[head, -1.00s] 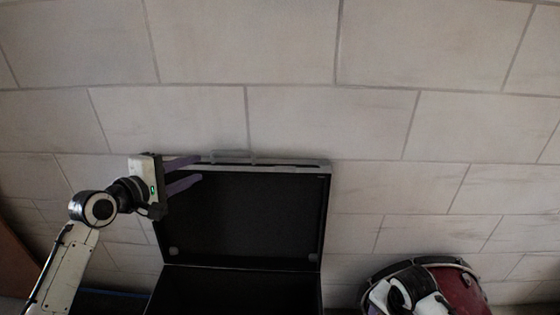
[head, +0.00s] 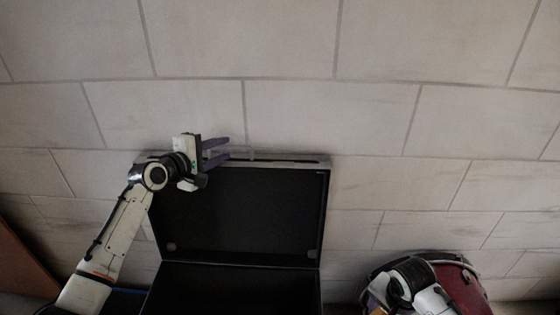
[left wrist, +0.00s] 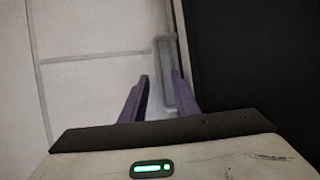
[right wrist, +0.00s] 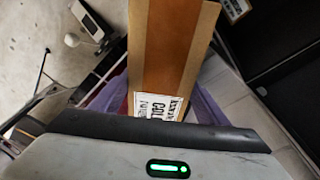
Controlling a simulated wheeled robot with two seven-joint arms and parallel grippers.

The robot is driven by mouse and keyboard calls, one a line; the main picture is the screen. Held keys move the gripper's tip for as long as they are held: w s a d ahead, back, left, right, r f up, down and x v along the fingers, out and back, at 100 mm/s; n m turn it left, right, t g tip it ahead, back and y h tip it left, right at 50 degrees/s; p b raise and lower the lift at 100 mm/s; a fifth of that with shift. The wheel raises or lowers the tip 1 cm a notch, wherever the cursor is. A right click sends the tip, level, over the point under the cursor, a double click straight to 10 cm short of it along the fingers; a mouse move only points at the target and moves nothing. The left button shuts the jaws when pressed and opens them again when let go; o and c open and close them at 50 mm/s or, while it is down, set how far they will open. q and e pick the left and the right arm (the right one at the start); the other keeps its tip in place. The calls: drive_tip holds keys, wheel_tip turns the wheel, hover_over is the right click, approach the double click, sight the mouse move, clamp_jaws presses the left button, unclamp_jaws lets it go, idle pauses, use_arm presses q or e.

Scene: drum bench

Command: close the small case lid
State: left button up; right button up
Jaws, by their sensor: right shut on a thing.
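The black case stands open, its lid (head: 245,215) raised upright behind the dark base (head: 232,290). A pale handle (head: 240,152) sits on the lid's top edge; it also shows in the left wrist view (left wrist: 163,75). My left gripper (head: 218,150) is at the left part of that edge, beside the handle. Its purple fingers (left wrist: 160,95) are apart, with the handle showing between and beyond them; contact cannot be told. My right gripper (right wrist: 155,105) is shut on a brown box with a printed label (right wrist: 172,45). The right fingers are hidden in the head view.
A red drum (head: 462,285) stands at the lower right, partly behind my right arm. A pale block wall (head: 400,60) fills the background behind the lid. A brown panel (head: 22,265) is at the lower left.

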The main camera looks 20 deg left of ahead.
use_arm(q)
drive_tip(key=shift+w, duration=0.2)
use_arm(e)
drive_tip(key=shift+w+r, duration=0.1)
use_arm(q)
clamp_jaws()
drive_tip(key=shift+f, duration=0.1)
